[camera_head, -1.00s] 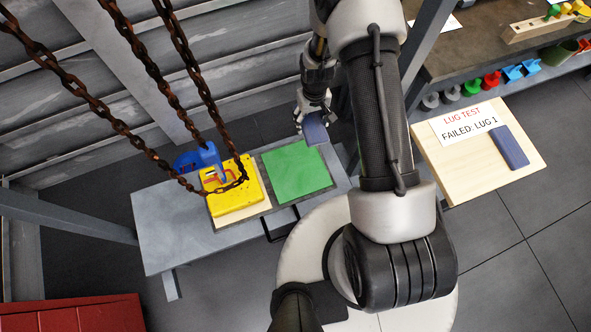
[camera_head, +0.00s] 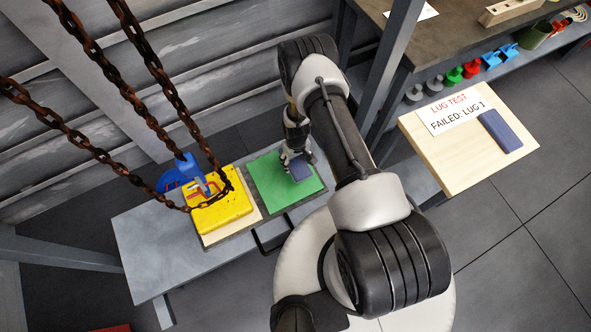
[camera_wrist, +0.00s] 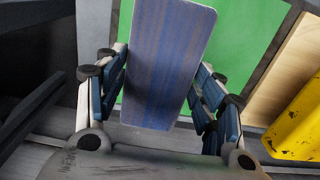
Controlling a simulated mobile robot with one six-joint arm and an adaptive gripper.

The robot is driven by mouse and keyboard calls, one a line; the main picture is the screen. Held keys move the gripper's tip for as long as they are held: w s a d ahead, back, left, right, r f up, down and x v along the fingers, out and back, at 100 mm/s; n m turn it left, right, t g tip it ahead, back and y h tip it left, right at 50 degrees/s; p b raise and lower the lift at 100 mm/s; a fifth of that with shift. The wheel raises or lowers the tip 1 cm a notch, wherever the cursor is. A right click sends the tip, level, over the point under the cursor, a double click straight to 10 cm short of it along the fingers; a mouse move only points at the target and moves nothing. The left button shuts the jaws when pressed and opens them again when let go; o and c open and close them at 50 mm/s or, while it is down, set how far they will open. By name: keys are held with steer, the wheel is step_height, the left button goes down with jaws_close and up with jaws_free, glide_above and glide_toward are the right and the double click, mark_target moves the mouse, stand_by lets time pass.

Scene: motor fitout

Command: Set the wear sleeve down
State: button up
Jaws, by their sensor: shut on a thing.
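My gripper (camera_head: 294,156) is shut on a flat blue piece with rounded corners, which I take to be the wear sleeve (camera_head: 301,170). In the wrist view the sleeve (camera_wrist: 168,55) sits between both fingers and points away from the wrist. It is over the green mat (camera_head: 268,184) on the low grey bench (camera_head: 150,250). The mat also shows behind the sleeve in the wrist view (camera_wrist: 244,45). I cannot tell whether the sleeve touches the mat.
Left of the mat, a yellow block (camera_head: 226,213) sits on a wooden board, with a blue part (camera_head: 172,180) behind it. Rusty chains (camera_head: 150,100) hang over them. At right, a wooden board (camera_head: 450,170) holds a "LUG TEST, FAILED: LUG 1" sign (camera_head: 455,110) and another blue piece (camera_head: 499,131).

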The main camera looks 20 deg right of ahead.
mark_target(296, 168)
steer(key=shift+f+b, duration=1.1)
steer(key=shift+f, duration=2.25)
steer(key=shift+f, duration=0.1)
steer(key=o, duration=1.1)
